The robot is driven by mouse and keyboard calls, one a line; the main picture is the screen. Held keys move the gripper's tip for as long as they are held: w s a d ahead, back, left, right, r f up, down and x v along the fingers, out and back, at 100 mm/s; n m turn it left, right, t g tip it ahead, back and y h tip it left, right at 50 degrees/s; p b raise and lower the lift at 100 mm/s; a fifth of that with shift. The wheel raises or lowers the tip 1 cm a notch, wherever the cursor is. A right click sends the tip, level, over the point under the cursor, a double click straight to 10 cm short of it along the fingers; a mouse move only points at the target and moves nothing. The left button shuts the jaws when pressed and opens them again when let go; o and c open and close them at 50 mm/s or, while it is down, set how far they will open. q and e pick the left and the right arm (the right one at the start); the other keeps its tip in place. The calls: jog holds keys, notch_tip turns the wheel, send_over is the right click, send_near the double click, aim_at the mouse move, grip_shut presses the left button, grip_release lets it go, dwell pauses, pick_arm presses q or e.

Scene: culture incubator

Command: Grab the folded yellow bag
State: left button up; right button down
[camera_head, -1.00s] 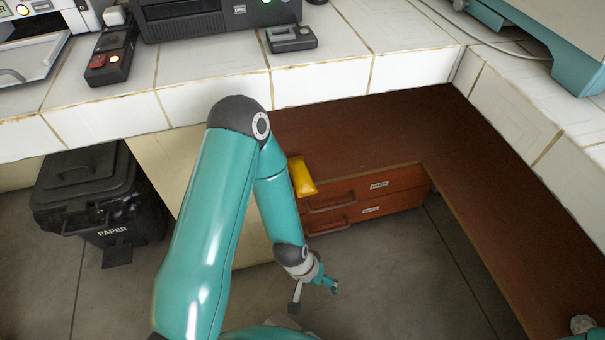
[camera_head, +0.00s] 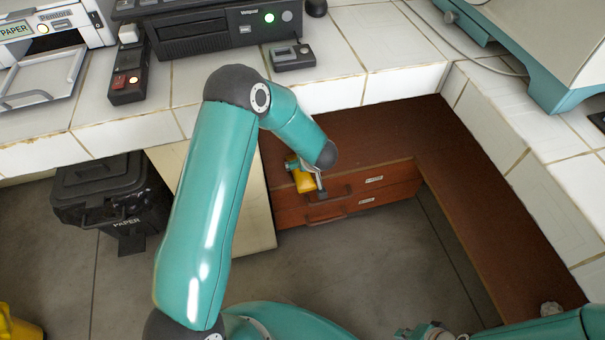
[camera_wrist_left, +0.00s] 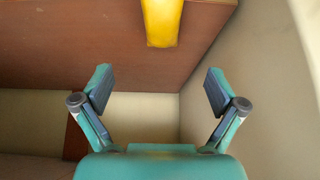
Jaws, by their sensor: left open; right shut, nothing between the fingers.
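The folded yellow bag (camera_head: 304,183) lies at the front edge of the brown wooden shelf, above the drawers. In the head view it is partly hidden by my left gripper (camera_head: 308,177). In the left wrist view the bag (camera_wrist_left: 161,24) shows at the top centre, cut off by the frame edge. My left gripper (camera_wrist_left: 158,90) is open there, with the bag ahead of its fingers and nothing between them. My right gripper (camera_head: 425,331) is shut and empty at the bottom edge of the head view, far from the bag.
The wooden shelf (camera_head: 385,135) sits under the white tiled counter (camera_head: 400,92), which overhangs it. Drawers with handles (camera_head: 330,208) are below the bag. A pale side panel (camera_head: 255,205) stands left of the drawers. A black paper bin (camera_head: 105,200) is further left.

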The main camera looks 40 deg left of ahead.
pick_arm(q)
jog(key=b+x, duration=0.1)
jog(key=x, duration=0.5)
jog(key=shift+f, duration=0.15)
jog(key=f, duration=0.1)
jog(key=f+b, duration=0.1)
jog(key=f, duration=0.1)
jog(key=a+f+b, duration=0.1)
jog(key=shift+w+a+f, duration=0.1)
jog(key=shift+w+f, duration=0.1)
jog(key=shift+w, duration=0.1)
jog(key=shift+w+a+f, duration=0.2)
jog(key=shift+f, duration=0.15)
jog(key=c, duration=1.3)
jog(key=shift+o, duration=0.2)
jog(key=shift+r, duration=0.2)
